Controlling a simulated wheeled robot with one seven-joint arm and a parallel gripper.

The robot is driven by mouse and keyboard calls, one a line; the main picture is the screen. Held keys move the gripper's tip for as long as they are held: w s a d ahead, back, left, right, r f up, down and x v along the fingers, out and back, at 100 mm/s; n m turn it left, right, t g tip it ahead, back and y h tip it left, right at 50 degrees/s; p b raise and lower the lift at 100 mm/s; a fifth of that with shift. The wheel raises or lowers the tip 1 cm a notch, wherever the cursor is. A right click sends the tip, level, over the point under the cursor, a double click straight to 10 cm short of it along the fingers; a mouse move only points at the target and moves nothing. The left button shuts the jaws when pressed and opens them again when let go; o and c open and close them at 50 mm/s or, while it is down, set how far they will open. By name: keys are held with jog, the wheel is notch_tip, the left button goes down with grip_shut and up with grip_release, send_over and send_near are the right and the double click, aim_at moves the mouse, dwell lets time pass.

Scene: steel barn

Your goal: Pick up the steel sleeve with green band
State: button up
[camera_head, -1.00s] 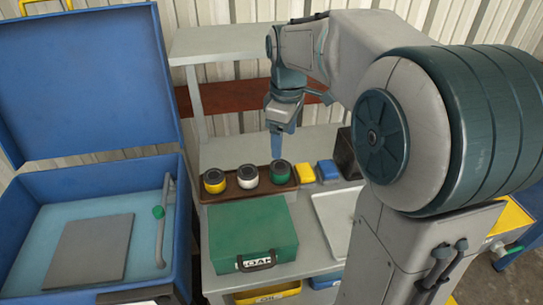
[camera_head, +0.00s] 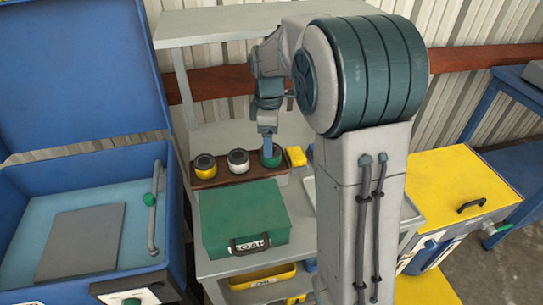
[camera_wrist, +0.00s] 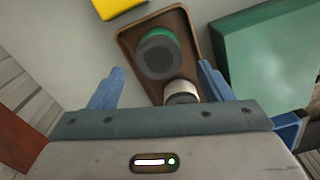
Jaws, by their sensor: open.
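The steel sleeve with green band (camera_head: 271,162) stands upright at the right end of a brown tray (camera_head: 222,181). In the wrist view the green-banded sleeve (camera_wrist: 160,55) shows from above, with its dark top facing the camera. My gripper (camera_head: 267,152) points down over the green sleeve and hides part of it. In the wrist view my gripper's (camera_wrist: 158,82) blue fingers are spread wide with nothing between them. The green sleeve appears ahead of the fingertips, roughly centred between them. I cannot tell the exact height gap.
A white-banded sleeve (camera_head: 238,161) stands left of the green one, and a yellow-banded sleeve (camera_head: 204,166) further left. A yellow block (camera_head: 296,156) sits close to the right. A green case (camera_head: 245,215) lies in front of the tray. A large open blue chest (camera_head: 178,235) stands left.

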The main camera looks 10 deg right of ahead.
aim_at(272, 164)
jog(key=f, duration=0.4)
jog(key=shift+d+f, duration=0.2)
jog(key=shift+f, duration=0.2)
jog(key=c, duration=1.2)
jog(key=shift+r, duration=0.1)
